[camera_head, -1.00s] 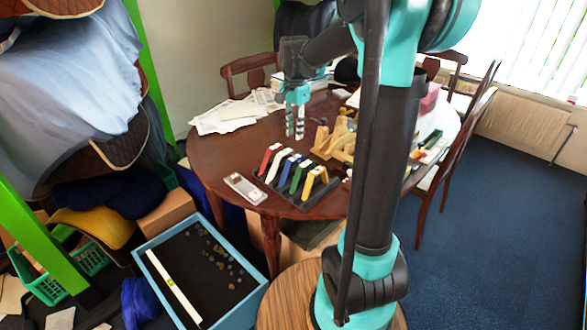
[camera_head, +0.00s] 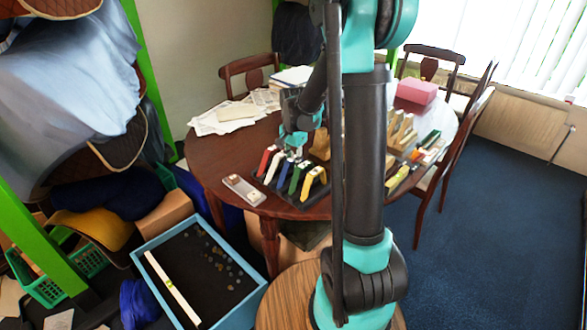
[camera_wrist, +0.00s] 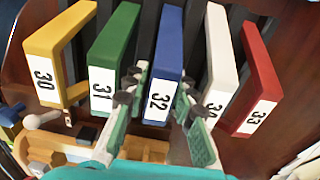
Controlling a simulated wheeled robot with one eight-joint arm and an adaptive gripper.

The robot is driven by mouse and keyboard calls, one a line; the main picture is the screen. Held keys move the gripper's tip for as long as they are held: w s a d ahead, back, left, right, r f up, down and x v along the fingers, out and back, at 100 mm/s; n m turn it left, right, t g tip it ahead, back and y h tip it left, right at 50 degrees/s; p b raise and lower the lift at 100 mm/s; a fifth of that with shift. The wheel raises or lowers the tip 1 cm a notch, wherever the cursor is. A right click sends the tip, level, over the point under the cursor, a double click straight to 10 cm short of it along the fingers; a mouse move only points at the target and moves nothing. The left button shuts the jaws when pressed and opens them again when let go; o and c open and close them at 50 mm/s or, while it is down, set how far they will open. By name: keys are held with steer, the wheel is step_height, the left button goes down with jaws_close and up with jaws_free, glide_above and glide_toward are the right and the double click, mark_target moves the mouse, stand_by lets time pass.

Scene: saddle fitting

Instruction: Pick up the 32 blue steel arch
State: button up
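The blue steel arch (camera_wrist: 167,60), labelled 32, stands in a black rack between the green arch (camera_wrist: 117,45) labelled 31 and a white arch (camera_wrist: 220,60). In the head view the blue arch (camera_head: 286,175) is in the row of arches near the table's front edge. My gripper (camera_wrist: 160,95) is open in the wrist view. Its two fingers lie to either side of the blue arch's label, with the right finger overlapping the white arch's label. I cannot tell whether either finger touches an arch. In the head view my gripper is above the row.
A yellow arch (camera_wrist: 62,50) labelled 30 and a red arch (camera_wrist: 262,80) labelled 33 stand at the row's ends. A grey tray (camera_head: 244,190) lies left of the rack. Wooden blocks (camera_head: 400,130) and papers (camera_head: 235,112) lie farther back on the table (camera_head: 215,160).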

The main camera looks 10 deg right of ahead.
steer(key=shift+f, duration=0.6)
steer(key=shift+c, duration=0.6)
jaws_close()
steer(key=shift+r, duration=0.1)
